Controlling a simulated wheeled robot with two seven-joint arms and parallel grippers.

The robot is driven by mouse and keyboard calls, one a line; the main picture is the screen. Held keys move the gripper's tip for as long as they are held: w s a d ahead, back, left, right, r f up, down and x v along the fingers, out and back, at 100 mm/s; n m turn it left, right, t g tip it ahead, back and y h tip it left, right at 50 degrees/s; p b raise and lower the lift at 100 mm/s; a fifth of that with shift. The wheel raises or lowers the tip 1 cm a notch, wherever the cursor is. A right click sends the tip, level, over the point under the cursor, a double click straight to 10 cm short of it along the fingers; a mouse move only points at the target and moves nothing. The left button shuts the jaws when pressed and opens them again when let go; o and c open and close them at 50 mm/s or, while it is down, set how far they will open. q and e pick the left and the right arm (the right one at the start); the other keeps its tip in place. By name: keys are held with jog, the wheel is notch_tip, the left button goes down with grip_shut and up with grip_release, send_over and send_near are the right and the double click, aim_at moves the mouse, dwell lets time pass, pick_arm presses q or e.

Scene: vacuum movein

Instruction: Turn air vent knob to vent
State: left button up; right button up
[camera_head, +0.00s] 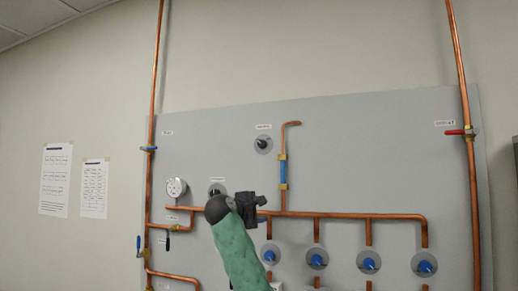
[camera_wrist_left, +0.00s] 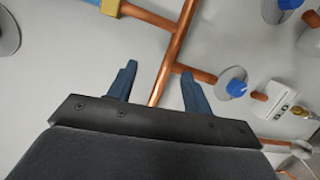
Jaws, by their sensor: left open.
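My left gripper (camera_head: 262,201) is in front of the grey pipe panel, near its middle, and hides part of it. In the left wrist view my gripper (camera_wrist_left: 160,80) has its two blue fingers apart, with a copper pipe (camera_wrist_left: 175,50) showing beyond the gap. A black knob on a round grey plate (camera_head: 263,144) sits above the gripper, under a small label too small to read. A second round plate with a dark knob (camera_head: 217,188) is just left of the gripper, partly hidden by my arm. I cannot tell by label which is the air vent knob. My right gripper is not in view.
Several blue knobs (camera_head: 317,260) line the lower panel below a horizontal copper pipe (camera_head: 350,215). A white gauge (camera_head: 176,187) is at left. A red-handled valve (camera_head: 460,132) is at right. The upper panel (camera_head: 370,135) is mostly bare.

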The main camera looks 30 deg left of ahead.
aim_at(261, 144)
pick_arm(q)
jog(key=s+a+r+n+t+h, duration=0.1)
jog(key=s+a+r+n+t, duration=0.1)
jog(key=r, duration=0.8)
jog(key=s+a+r+n+t+h, duration=0.1)
jog(key=s+r+n, duration=0.15)
jog(key=r, duration=0.75)
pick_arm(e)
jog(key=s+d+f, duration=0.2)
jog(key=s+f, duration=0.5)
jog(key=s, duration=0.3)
pick_arm(q)
jog(key=shift+m, duration=0.45)
jog(key=p+x, duration=0.1)
jog(key=x, duration=0.1)
jog(key=p+x, duration=0.3)
jog(key=x, duration=0.1)
jog(key=shift+w+r+p, duration=0.2)
jog(key=shift+r+p, duration=0.15)
jog(key=shift+p, duration=0.05)
jog(key=shift+w, duration=0.55)
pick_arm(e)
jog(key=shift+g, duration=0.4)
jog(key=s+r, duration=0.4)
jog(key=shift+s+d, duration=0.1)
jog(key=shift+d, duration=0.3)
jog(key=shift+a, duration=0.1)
pick_arm(q)
jog(key=c, duration=1)
